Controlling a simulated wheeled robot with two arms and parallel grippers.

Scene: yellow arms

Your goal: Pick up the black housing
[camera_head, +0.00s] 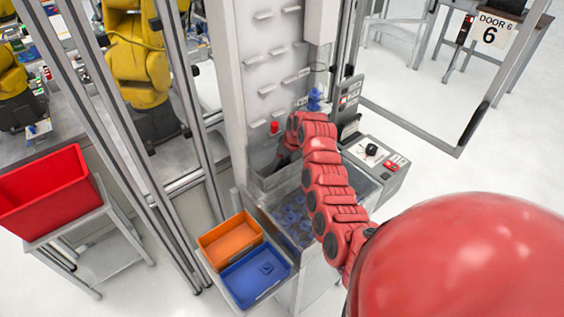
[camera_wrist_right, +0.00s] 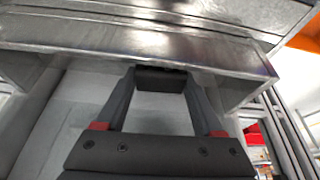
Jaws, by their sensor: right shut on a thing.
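My right arm reaches down to the grey machine, and its gripper (camera_head: 284,156) is mostly hidden behind the arm in the head view. In the right wrist view, the two dark fingers of my right gripper (camera_wrist_right: 160,76) close in on a small dark block, which looks like the black housing (camera_wrist_right: 160,80). The block sits between the fingertips, below a metal ledge in the picture. Only one face of it shows, and its full shape cannot be told. My left gripper is in neither view.
A metal bin (camera_head: 265,205) with several blue parts lies under my right arm. Beside it are an orange bin (camera_head: 230,240) and a blue bin (camera_head: 240,293) holding a blue part. A red bin (camera_head: 45,190) stands left. A control box (camera_head: 385,180) and upright panel (camera_head: 262,60) flank the arm.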

